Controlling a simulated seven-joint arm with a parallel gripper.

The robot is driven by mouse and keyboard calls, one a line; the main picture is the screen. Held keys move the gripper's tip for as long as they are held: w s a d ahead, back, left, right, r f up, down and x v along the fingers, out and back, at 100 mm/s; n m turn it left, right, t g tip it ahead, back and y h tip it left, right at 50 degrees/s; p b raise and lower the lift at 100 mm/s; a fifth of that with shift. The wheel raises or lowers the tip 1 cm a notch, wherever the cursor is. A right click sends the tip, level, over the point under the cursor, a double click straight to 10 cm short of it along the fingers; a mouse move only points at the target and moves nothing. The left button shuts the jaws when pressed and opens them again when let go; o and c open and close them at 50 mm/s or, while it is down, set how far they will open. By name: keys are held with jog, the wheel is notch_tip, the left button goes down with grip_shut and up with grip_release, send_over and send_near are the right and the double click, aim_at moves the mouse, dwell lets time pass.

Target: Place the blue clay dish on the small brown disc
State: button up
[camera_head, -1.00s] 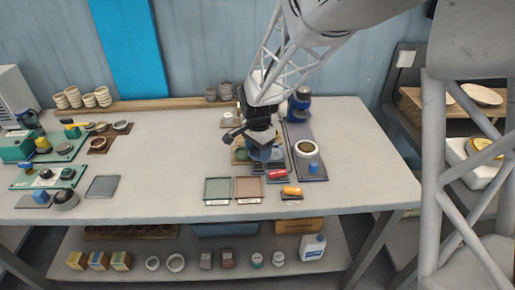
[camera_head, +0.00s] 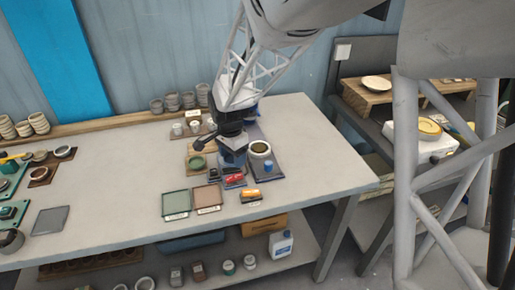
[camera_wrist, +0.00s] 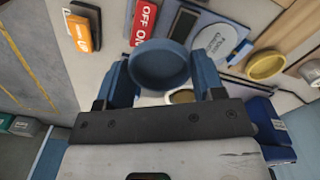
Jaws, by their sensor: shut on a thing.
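My gripper (camera_head: 232,152) is above the right part of the worktable. In the wrist view, my gripper (camera_wrist: 163,84) is shut on the blue clay dish (camera_wrist: 160,66). The dish is round and shallow, with its open face showing between the two blue fingers. In the head view the dish is hard to separate from the blue fingers. I cannot clearly pick out the small brown disc in either view. A pale-rimmed round thing (camera_wrist: 182,96) is partly hidden behind the dish and finger in the wrist view.
Red and orange (camera_head: 249,195) items and two square trays (camera_head: 207,197) lie in front. Several cups stand behind. The table's left middle is clear.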

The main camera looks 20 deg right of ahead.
jog(key=s+d+r+m, duration=0.1)
jog(key=s+d+m, duration=0.3)
jog(key=s+d, duration=0.3)
jog(key=d, duration=0.3)
jog(key=shift+d+r, duration=0.15)
jog(key=shift+r, duration=0.2)
send_over(259, 147)
jog(key=shift+f, duration=0.75)
jog(key=shift+s, duration=0.1)
jog(key=shift+f, duration=1.75)
jog(key=shift+f, duration=0.15)
jog(key=o, duration=0.9)
